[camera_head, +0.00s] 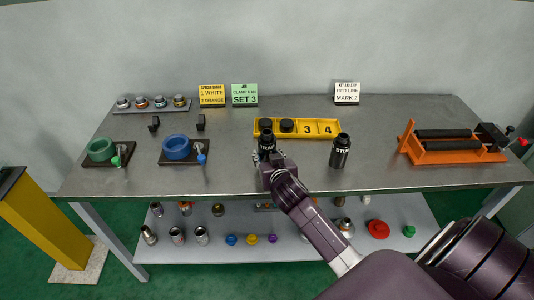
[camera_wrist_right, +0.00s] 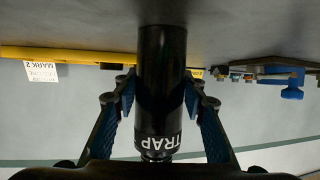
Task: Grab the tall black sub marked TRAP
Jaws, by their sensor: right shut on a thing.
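The tall black sub marked TRAP (camera_head: 266,142) stands on the grey table in front of the yellow tray, partly hidden by my right gripper. It fills the middle of the right wrist view (camera_wrist_right: 162,85), where its TRAP label appears upside down. My right gripper (camera_head: 275,160) has one finger on each side of the sub, and it is shut on it; the fingers also show in the right wrist view (camera_wrist_right: 163,105). I cannot tell if the sub is off the table. My left gripper is not in view.
A second black sub with partly readable lettering (camera_head: 340,152) stands just right of my right arm. The yellow numbered tray (camera_head: 325,129) lies behind. Green (camera_head: 100,149) and blue (camera_head: 176,147) vises are at left, an orange stand (camera_head: 455,155) at right. The lower shelf (camera_head: 290,247) holds several fittings.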

